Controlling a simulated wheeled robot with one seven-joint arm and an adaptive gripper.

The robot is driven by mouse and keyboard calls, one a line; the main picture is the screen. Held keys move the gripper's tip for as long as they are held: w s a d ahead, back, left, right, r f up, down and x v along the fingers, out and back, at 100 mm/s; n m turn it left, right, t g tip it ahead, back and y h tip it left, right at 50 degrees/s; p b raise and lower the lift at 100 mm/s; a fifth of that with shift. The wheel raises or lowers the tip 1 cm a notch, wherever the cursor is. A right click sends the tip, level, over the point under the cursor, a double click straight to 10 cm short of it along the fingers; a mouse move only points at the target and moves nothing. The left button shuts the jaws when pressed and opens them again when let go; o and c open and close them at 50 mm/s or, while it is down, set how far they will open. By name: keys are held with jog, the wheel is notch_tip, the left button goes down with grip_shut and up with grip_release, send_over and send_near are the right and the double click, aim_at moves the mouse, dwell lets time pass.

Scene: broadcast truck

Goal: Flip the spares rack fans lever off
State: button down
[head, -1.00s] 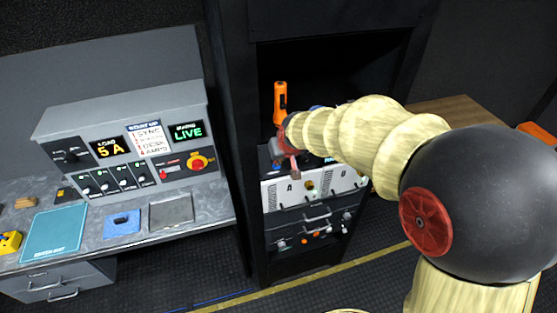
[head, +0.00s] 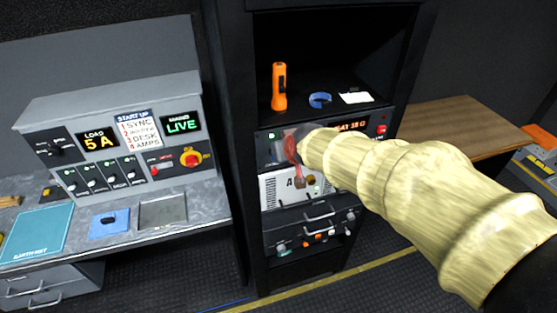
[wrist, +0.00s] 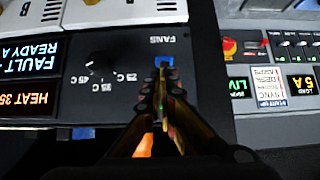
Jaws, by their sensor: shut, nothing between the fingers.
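The fans lever (wrist: 164,62) shows in the wrist view as a small blue piece beside the "FANS" lettering, on the dark panel with a temperature dial (wrist: 97,72). My gripper (wrist: 166,92) is shut and empty, its fingertips just below the lever in that picture. I cannot tell whether they touch it. In the head view my gripper (head: 296,164) is in front of the left part of the spares rack (head: 256,215) and hides the lever there. The lever's position is not clear.
The control console (head: 120,135) stands left on a desk. A wooden table (head: 470,125) is at right.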

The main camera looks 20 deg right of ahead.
jog(key=shift+s+f+t+b, duration=0.25)
jog(key=shift+f+t+b, duration=0.5)
jog(key=shift+b, duration=2.4)
jog(key=shift+r+p, duration=0.4)
jog(key=shift+r, duration=0.05)
jog(key=shift+w+r, duration=0.1)
jog(key=shift+w, duration=0.05)
jog(key=shift+w+r, duration=0.25)
jog(key=shift+w, duration=0.35)
jog(key=shift+s+r, duration=0.1)
